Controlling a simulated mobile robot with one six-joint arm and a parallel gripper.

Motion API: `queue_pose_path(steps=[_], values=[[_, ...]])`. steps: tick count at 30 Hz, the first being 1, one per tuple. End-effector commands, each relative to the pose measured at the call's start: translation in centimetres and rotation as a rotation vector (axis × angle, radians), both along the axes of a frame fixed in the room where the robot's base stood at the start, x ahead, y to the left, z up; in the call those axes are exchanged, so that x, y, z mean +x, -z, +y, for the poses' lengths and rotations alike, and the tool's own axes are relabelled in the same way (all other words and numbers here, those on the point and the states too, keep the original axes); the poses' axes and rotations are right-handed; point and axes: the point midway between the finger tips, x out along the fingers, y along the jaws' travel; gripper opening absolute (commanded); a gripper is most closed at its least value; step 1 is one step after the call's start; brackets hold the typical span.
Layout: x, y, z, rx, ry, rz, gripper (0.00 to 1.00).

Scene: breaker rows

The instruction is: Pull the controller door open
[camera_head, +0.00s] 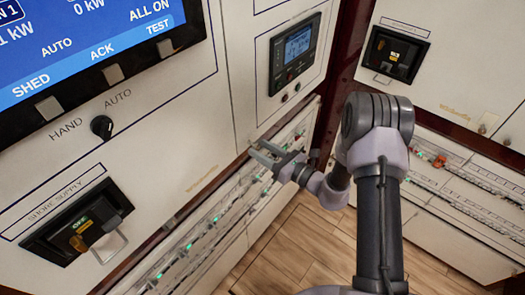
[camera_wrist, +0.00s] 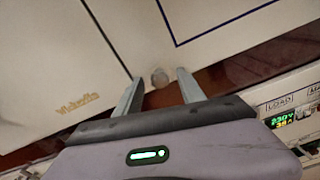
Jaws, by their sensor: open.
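The controller door (camera_head: 246,105) is a pale panel carrying a small controller with a blue screen (camera_head: 298,45). It looks closed, its face about level with the panel to its left. In the wrist view, the door's lower part (camera_wrist: 146,30) shows with a dark blue outline. A small pale knob (camera_wrist: 160,77) sits at its bottom edge, near the lower left corner. My gripper (camera_head: 258,149) is at that corner. In the wrist view, my gripper (camera_wrist: 161,84) is open, with one finger on each side of the knob. I cannot tell whether either finger touches it.
To the left is a panel with a big blue display (camera_head: 80,40), a rotary HAND/AUTO switch (camera_head: 101,126) and a shore supply breaker (camera_head: 80,222). Breaker rows (camera_head: 190,245) run below. Another cabinet (camera_head: 455,65) stands at right. Wooden floor (camera_head: 300,245) is open between.

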Motion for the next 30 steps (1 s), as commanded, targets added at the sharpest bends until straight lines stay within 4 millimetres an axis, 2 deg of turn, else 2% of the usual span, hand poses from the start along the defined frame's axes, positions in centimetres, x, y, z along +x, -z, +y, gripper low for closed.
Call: queue_pose_path(steps=[7, 8, 14, 15, 30], values=[[0.06, -0.03, 0.1, 0.0, 0.0, 0.0, 0.47], [0.07, -0.02, 0.1, 0.0, 0.0, 0.0, 0.43], [0.06, -0.02, 0.08, -0.001, -0.001, 0.0, 0.03], [0.05, -0.02, 0.07, -0.001, -0.001, 0.0, 0.0], [0.03, 0.0, 0.08, -0.001, -0.001, 0.0, 0.0]])
